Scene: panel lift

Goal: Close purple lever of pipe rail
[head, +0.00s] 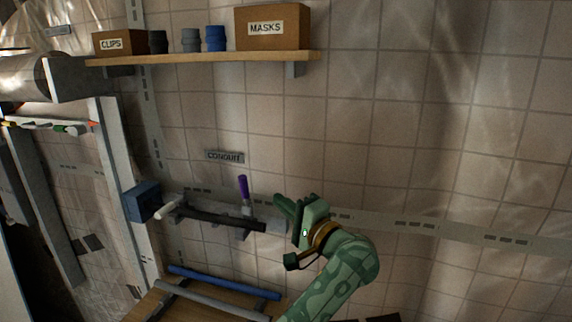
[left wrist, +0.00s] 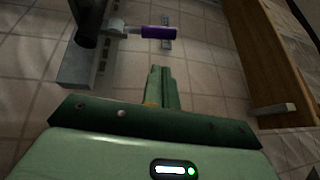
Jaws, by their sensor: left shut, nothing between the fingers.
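The purple lever (head: 243,187) stands up from the pipe rail (head: 215,218), a dark pipe on the tiled wall below the CONDUIT sign. In the left wrist view the purple lever (left wrist: 158,32) lies across the top, beyond my fingertips, with its grey stem at its left. My left gripper (head: 280,203) is to the right of the lever, near the rail's right end block, apart from the lever. Its fingers (left wrist: 160,72) are together and empty. My right gripper is in neither view.
A white-handled lever (head: 165,209) and a blue box (head: 141,202) are at the rail's left end. A shelf (head: 200,58) with the CLIPS and MASKS boxes is above. Blue (head: 224,283) and grey bars lie below on a wooden surface.

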